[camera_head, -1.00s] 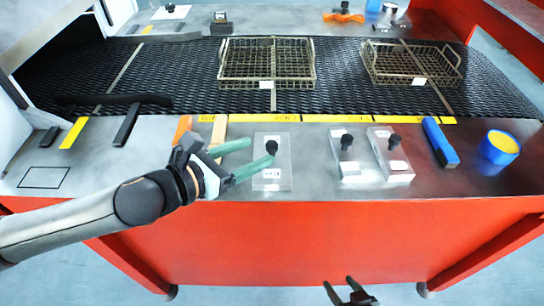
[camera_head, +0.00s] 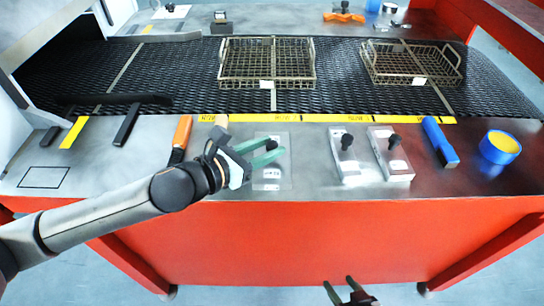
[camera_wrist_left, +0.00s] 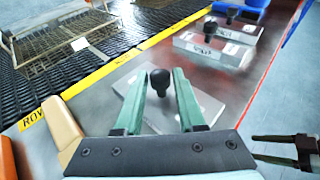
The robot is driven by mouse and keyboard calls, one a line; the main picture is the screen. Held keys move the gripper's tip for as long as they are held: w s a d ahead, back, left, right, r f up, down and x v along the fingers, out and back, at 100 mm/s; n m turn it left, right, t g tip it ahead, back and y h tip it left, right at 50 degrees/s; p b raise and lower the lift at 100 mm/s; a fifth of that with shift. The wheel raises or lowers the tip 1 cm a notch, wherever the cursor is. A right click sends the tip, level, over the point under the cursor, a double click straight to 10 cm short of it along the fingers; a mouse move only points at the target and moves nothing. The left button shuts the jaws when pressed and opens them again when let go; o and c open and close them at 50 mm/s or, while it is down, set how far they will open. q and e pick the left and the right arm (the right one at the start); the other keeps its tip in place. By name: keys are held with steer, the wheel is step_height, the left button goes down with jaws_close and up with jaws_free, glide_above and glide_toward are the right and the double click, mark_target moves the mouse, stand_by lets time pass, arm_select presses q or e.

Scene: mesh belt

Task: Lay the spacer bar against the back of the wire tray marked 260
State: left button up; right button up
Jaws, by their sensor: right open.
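Two wire trays stand on the mesh belt, a left one (camera_head: 240,70) and a right one (camera_head: 385,70). Each has a white tag too small to read. On the bench, a flat clear-grey plate (camera_head: 270,175) and two thicker grey bars, left (camera_head: 350,168) and right (camera_head: 393,162), carry black knobs and white labels. I cannot tell which is the spacer bar. My left gripper (camera_head: 279,147) is open over the flat plate. In the left wrist view its fingers (camera_wrist_left: 164,76) flank the knob (camera_wrist_left: 160,81), with visible gaps. My right gripper (camera_head: 338,282) is open and empty in front of the bench.
The yellow strip (camera_head: 350,118) edges the belt. An orange-handled tool (camera_head: 182,130) and a tan block (camera_head: 220,121) lie left of my gripper. A blue object (camera_head: 438,140) and a yellow-blue roll (camera_head: 500,147) lie right. Black bars (camera_head: 127,124) lie at left.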

arm_select(q)
jaws_close()
stand_by(0.8)
steer(key=shift+r, duration=0.1)
